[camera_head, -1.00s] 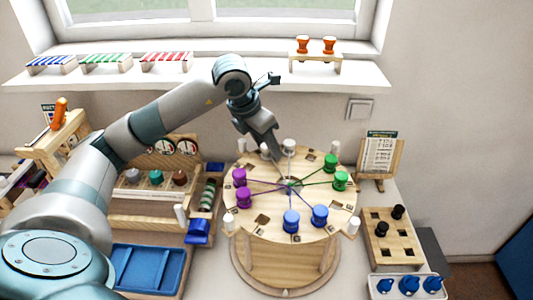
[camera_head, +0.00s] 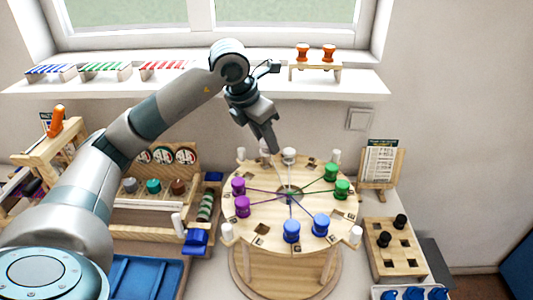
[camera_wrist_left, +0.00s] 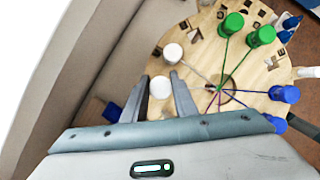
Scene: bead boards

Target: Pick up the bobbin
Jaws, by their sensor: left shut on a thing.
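The round wooden bead board (camera_head: 277,242) stands on the table and carries purple, blue and green bobbins with threads running to its centre. My left gripper (camera_head: 270,149) is over the board's far edge, shut on a white bobbin (camera_head: 264,146). The white bobbin (camera_wrist_left: 160,88) shows between the two fingers in the left wrist view and appears raised off the board. A second white bobbin (camera_head: 288,155) stands on the board just to the right of the gripper. My right gripper is out of view.
White pegs stand around the board's edge. A wooden rack with bottles (camera_head: 155,205) is to the left, a holed wooden block (camera_head: 392,252) with black bobbins to the right, and a card stand (camera_head: 381,163) behind it. The window sill (camera_head: 200,86) is behind the arm.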

